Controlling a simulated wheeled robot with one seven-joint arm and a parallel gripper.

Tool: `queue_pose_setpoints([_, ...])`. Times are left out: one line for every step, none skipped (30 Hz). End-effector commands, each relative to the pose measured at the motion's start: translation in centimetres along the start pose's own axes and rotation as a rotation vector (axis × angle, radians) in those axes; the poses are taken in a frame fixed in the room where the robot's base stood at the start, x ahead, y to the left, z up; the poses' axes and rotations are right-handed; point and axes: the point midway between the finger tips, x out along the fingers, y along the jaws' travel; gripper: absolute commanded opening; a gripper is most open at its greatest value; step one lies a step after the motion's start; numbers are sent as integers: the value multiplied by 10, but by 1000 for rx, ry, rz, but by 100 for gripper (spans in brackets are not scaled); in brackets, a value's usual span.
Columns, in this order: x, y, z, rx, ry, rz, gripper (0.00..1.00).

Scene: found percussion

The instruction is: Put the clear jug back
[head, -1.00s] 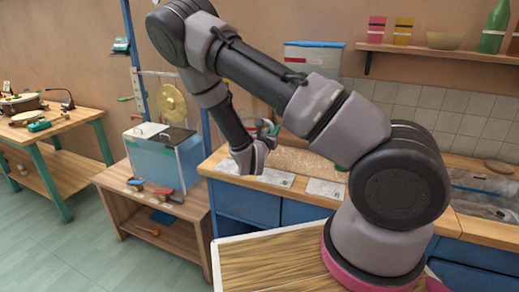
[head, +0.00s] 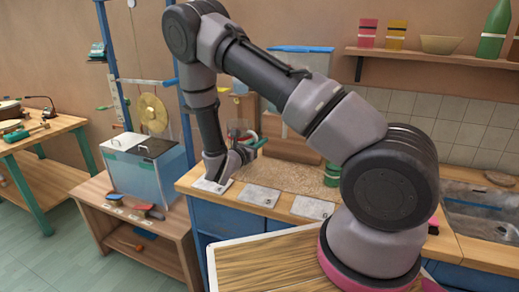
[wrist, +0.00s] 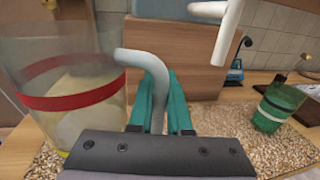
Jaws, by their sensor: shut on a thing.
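My gripper (wrist: 163,105) is shut on the pale curved handle (wrist: 140,62) of the clear jug (wrist: 68,128). The jug is see-through with a red band and yellowish in its lower part. It fills the left of the wrist view, appears roughly upright, and its top is cut off. In the head view my gripper (head: 248,148) is over the left part of the counter, and the jug is hard to make out there. Whether the jug's base touches the gravel strip (head: 290,177) is hidden.
A green banded cup (wrist: 278,107) stands on gravel to the right; it also shows in the head view (head: 332,175). Numbered cards (head: 259,196) lie along the counter front. A white pipe (wrist: 227,35) hangs overhead. A glass tank (head: 145,168) stands left of the counter.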

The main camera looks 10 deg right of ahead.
Motion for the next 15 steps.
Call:
queue_pose_setpoints([1, -1, -10, -3, 0, -2, 0])
queue_pose_setpoints([1, -1, -14, -2, 0, -2, 0])
queue_pose_setpoints([1, -1, -21, -3, 0, -1, 0])
queue_pose_setpoints([0, -1, -24, -3, 0, -1, 0])
queue_pose_setpoints([0, 0, -26, -2, 0, 0, 0])
queue_pose_setpoints([0, 0, -27, -1, 0, 0, 0])
queue_pose_setpoints([0, 0, -27, -1, -1, 0, 0])
queue_pose_setpoints([0, 0, -27, 0, -1, 0, 0])
queue_pose_setpoints([0, 0, -26, 0, -1, 0, 0])
queue_pose_setpoints([0, 0, -26, 0, -1, 0, 0])
queue_pose_setpoints([0, 0, -26, 0, -1, 0, 0])
queue_pose_setpoints([0, 0, -26, 0, -1, 0, 0])
queue_pose_setpoints([0, 0, -27, 0, -1, 0, 0])
queue_pose_setpoints([0, 0, -28, -1, -1, 0, 0])
queue_pose_setpoints([0, 0, -29, -1, -1, 1, 0])
